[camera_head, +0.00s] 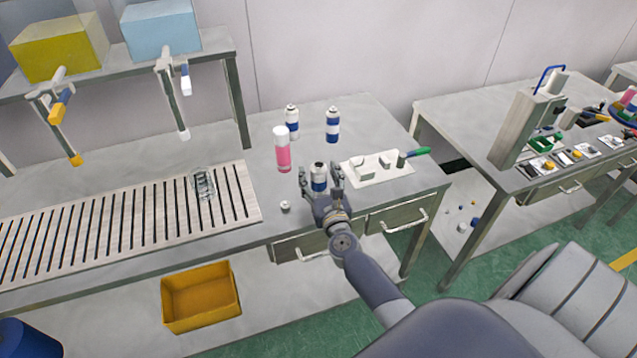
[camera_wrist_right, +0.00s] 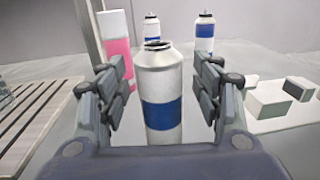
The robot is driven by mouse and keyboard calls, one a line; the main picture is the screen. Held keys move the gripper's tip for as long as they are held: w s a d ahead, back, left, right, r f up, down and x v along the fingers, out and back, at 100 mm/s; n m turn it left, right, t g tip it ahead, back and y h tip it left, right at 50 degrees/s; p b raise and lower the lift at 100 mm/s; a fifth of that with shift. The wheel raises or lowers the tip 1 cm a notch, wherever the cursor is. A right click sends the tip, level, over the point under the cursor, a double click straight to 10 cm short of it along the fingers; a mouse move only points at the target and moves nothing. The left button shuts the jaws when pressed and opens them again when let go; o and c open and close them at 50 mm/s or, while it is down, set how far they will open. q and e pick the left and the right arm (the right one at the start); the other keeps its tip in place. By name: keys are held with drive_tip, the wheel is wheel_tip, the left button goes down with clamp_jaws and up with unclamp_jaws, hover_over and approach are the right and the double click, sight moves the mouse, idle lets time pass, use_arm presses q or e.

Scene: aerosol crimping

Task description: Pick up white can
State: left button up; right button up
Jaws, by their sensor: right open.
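A white can with a blue band (camera_head: 319,177) stands upright near the front of the table. My right gripper (camera_head: 320,184) is open, with one finger on each side of this can. In the right wrist view the can (camera_wrist_right: 161,90) stands between the two open fingers (camera_wrist_right: 161,95), with a gap on both sides. Two similar white cans with blue bands stand farther back, one at the left (camera_head: 292,122) and one at the right (camera_head: 332,124). My left gripper is not in view.
A pink and white can (camera_head: 282,150) stands behind and left. A small white cap (camera_head: 285,207) lies left of the gripper. A slatted grate (camera_head: 130,220) covers the left side.

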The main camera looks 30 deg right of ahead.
drive_tip(key=shift+w+d, duration=0.1)
drive_tip(key=shift+w, duration=0.15)
drive_tip(key=shift+s, duration=0.1)
drive_tip(key=shift+c, duration=0.8)
drive_tip(key=c, duration=1)
drive_tip(key=shift+o, duration=0.2)
drive_tip(key=shift+r, duration=0.15)
